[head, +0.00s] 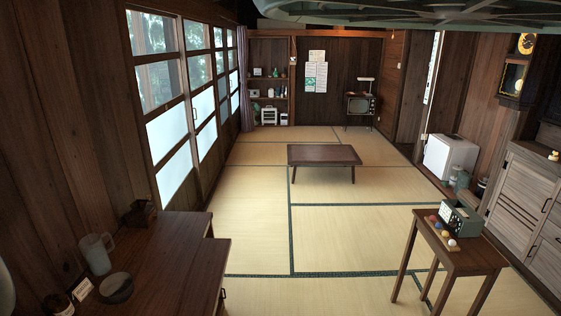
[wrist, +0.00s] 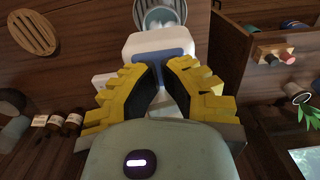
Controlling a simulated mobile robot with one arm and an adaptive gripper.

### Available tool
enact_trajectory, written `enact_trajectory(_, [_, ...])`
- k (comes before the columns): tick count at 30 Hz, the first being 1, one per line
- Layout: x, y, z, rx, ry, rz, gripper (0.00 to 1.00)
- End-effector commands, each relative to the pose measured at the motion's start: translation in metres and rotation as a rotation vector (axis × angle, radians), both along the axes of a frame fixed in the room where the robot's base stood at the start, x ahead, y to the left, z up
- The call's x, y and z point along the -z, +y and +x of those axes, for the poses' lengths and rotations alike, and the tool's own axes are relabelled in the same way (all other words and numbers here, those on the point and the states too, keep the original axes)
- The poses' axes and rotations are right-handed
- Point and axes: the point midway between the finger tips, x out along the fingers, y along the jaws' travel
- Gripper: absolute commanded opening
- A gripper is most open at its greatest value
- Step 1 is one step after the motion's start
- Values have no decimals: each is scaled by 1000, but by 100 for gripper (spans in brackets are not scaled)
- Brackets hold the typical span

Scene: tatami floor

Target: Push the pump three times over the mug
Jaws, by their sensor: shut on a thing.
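My gripper (wrist: 164,80), with yellow ridged finger pads, is closed around a white bottle with a blue band (wrist: 160,50) in the wrist view. The white part continues between and below the fingertips. I take this bottle to be the pump bottle; its pump head cannot be made out clearly. A round grey vessel (wrist: 160,12), partly cut off by the top edge, shows just beyond the bottle; I cannot tell if it is the mug. My gripper is outside the head view.
A dark round dish (head: 116,288), a small card (head: 82,290) and a brown bottle (head: 60,304) are near the desk's left side. A slatted round trivet (wrist: 33,33) shows in the wrist view. A low table (head: 323,155) stands on the open tatami.

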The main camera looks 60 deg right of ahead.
Motion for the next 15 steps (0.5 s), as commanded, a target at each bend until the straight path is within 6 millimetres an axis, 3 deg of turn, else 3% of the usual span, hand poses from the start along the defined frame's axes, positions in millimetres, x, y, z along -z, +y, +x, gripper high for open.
enact_trajectory(15, [-21, -1, 1, 3, -4, 0, 0])
